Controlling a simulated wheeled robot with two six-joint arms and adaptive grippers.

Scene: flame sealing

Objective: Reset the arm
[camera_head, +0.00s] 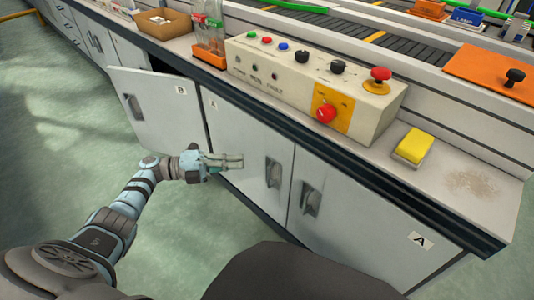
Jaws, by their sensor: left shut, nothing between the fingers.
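My left arm comes in from the lower left. Its gripper (226,162) is shut and empty, in front of the white cabinet doors below the counter. The cabinet door marked B (155,110) stands ajar to the left of the gripper, with a dark gap at its top edge. The gripper appears apart from the door handles. My right gripper is not in view.
A control box (300,82) with colored buttons and a red knob stands on the counter. The green floor at left is clear.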

